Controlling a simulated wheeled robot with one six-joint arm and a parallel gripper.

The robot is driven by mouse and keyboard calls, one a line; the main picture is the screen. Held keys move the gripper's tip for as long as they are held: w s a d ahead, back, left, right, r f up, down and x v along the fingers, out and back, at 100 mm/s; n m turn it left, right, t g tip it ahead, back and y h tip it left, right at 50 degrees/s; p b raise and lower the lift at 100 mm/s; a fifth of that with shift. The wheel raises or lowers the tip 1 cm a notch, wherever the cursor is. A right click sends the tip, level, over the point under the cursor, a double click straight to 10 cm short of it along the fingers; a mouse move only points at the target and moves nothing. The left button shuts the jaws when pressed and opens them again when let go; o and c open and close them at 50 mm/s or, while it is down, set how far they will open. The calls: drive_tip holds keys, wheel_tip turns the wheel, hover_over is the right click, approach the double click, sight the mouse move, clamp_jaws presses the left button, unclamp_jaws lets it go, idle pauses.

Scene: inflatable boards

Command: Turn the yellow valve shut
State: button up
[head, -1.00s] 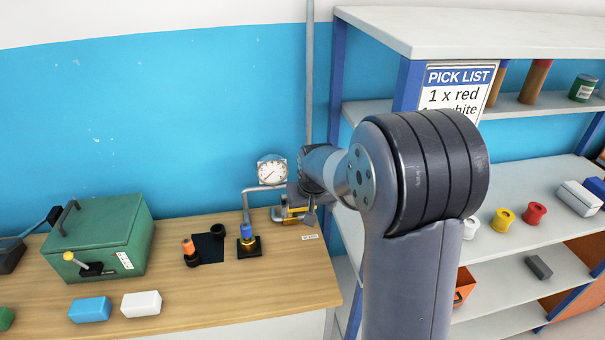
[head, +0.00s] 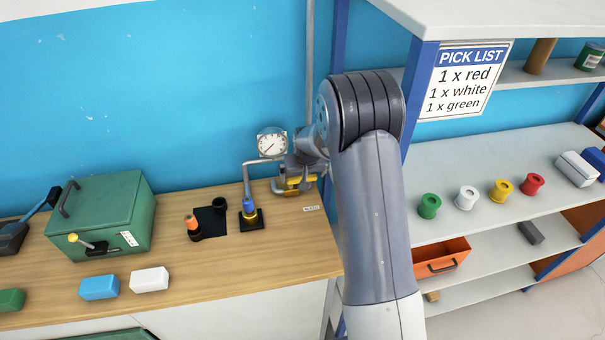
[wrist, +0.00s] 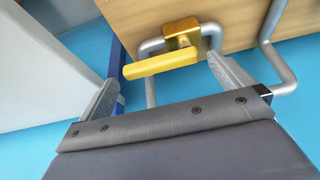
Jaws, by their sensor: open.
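The yellow valve handle (wrist: 160,64) is a flat bar on a brass valve body (wrist: 182,32) set in a grey pipe. In the wrist view it lies roughly along the short pipe stretch behind it, slightly tilted. My gripper (wrist: 162,72) is open, with one finger on each side of the bar. I see no clear contact of either finger with the bar. In the head view the yellow of the valve (head: 293,183) shows low beside my gripper (head: 303,172), which partly hides it.
A pressure gauge (head: 271,142) and bent pipe (head: 246,178) stand left of the valve. A blue-topped fitting (head: 249,210) and an orange-topped piece (head: 193,227) stand on the wooden bench (head: 220,275). A shelf (head: 480,210) with coloured spools is right of my arm.

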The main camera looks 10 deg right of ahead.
drive_tip(key=shift+w+f, duration=0.25)
drive_tip(key=shift+f, duration=0.45)
drive_tip(key=shift+c, duration=0.6)
drive_tip(key=c, duration=1)
